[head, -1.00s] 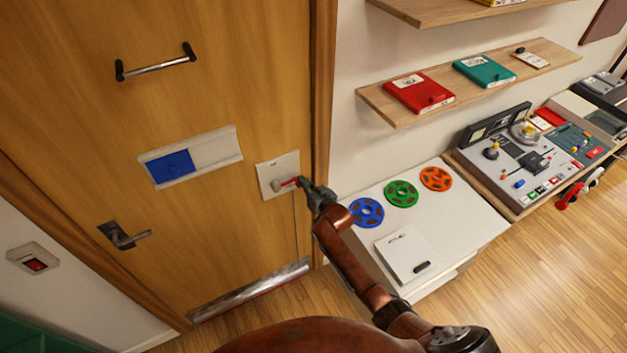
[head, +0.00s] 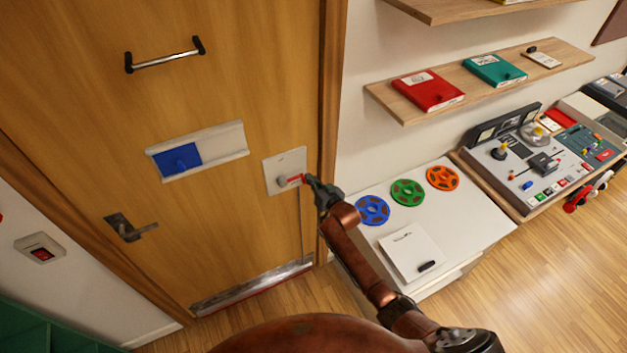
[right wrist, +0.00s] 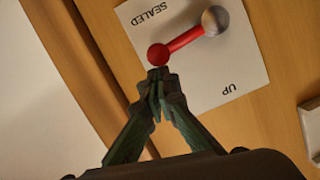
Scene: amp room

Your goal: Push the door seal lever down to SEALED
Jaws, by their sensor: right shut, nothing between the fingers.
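The door seal lever (head: 294,180) is a red arm on a grey pivot, on a pale plate (head: 285,160) fixed to the wooden door. In the right wrist view the lever (right wrist: 184,40) ends in a red ball, and the plate carries the words SEALED and UP. The arm points sideways, between the two words. My right gripper (head: 309,181) is shut and empty at the ball end. In the right wrist view its fingertips (right wrist: 158,75) meet the ball's edge; I cannot tell whether they touch it. My left gripper is out of view.
The door has a bar handle (head: 164,61), a blue and white slider panel (head: 220,150) and a lever handle (head: 130,228). A white cabinet (head: 465,220) with coloured reels stands right of the door, below a wooden shelf (head: 400,108). A red switch (head: 41,254) is at left.

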